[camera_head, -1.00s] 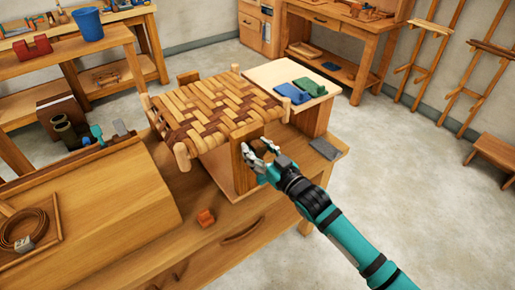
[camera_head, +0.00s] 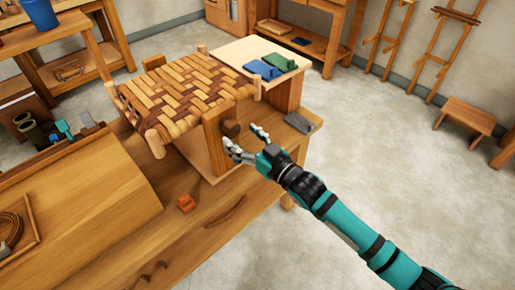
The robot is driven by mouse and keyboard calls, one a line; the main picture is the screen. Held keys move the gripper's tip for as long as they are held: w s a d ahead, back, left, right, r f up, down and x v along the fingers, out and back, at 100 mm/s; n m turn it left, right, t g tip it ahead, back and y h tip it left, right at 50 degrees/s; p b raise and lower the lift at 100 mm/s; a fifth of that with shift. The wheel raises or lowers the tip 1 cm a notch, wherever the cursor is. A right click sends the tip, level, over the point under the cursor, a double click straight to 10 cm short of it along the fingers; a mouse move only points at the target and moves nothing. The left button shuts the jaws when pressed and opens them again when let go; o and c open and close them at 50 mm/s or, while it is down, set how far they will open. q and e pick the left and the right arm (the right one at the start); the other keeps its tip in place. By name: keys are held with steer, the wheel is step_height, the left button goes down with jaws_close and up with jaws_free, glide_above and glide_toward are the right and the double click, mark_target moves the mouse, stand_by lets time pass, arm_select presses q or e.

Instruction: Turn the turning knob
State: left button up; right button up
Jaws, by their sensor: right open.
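The turning knob (camera_head: 231,129) is a dark brown round piece on the side of an upright wooden post (camera_head: 214,148) at the front corner of the woven bark seat (camera_head: 185,92). My right gripper (camera_head: 245,139) is open just right of and below the knob, with its fingers spread and pointing towards the post. One fingertip is close to the post below the knob and the other is to the knob's right. I cannot tell whether either finger touches it. My left gripper is not in view.
The seat stands on a wooden workbench (camera_head: 165,245). An orange block (camera_head: 186,203) lies in front of it. A blue cloth (camera_head: 262,69), a green cloth (camera_head: 279,62) and a grey piece (camera_head: 299,122) lie to the right.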

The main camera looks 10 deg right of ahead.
steer(key=v, duration=0.7)
stand_by(0.6)
steer(key=w+d+f+m+g+h, duration=0.1)
steer(key=d+f+h, duration=0.15)
steer(key=f, duration=0.65)
steer(key=d+f+m+h, duration=0.15)
steer(key=d+f, duration=0.25)
steer(key=f, duration=0.4)
steer(key=s+d+f+m+g+h, duration=0.1)
steer(key=s+d+f+g+h, duration=0.15)
steer(key=f, duration=0.65)
steer(key=s+d+f+g+h, duration=0.15)
steer(key=s+d+f, duration=0.25)
steer(key=f, duration=0.4)
steer(key=s+d+f+m+g+h, duration=0.1)
steer(key=s+d+f+g+h, duration=0.15)
steer(key=s+f, duration=1.1)
steer(key=s+f+g, duration=0.3)
steer(key=s+f, duration=0.1)
steer(key=s, duration=0.8)
steer(key=s+f+g, duration=0.3)
steer(key=s+f, duration=0.2)
steer(key=s, duration=0.8)
steer(key=shift+d, duration=0.5)
